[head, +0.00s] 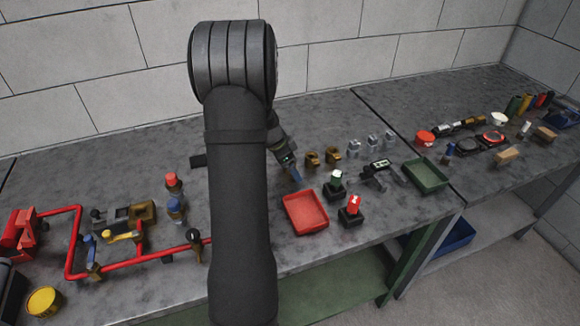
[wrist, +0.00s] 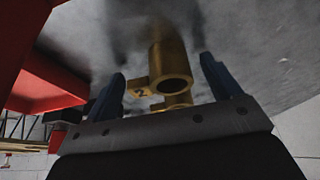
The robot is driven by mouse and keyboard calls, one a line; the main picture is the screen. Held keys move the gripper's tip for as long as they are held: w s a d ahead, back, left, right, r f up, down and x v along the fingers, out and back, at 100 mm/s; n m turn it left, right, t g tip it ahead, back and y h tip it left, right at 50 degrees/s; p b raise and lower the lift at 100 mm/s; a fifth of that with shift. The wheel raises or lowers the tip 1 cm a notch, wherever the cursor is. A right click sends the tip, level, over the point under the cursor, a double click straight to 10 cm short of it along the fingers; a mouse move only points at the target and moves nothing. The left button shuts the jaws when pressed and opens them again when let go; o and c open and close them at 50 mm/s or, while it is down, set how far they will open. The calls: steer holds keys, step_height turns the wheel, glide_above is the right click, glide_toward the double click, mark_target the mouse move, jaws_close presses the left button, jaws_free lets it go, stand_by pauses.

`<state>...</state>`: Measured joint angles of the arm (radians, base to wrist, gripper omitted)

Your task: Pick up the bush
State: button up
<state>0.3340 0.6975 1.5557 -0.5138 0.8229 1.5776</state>
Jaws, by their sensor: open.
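Two brass-coloured bushes stand side by side on the grey bench in the head view, a left one (head: 312,158) and a right one (head: 332,153). My gripper is open, with visible gaps between the fingers and the bush. In the head view my gripper (head: 292,170) is left of the bushes, partly hidden by my arm.
A red tray (head: 305,213) lies in front of the bushes. Black stands with a green-topped (head: 336,183) and a red-topped part (head: 352,208) stand nearby. Several grey fittings (head: 372,141) are to the right, and a green tray (head: 426,175) farther right. Red piping (head: 75,245) is at left.

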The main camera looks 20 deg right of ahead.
steer(key=c, duration=1.3)
steer(key=shift+o, duration=0.2)
steer(key=shift+r, duration=0.15)
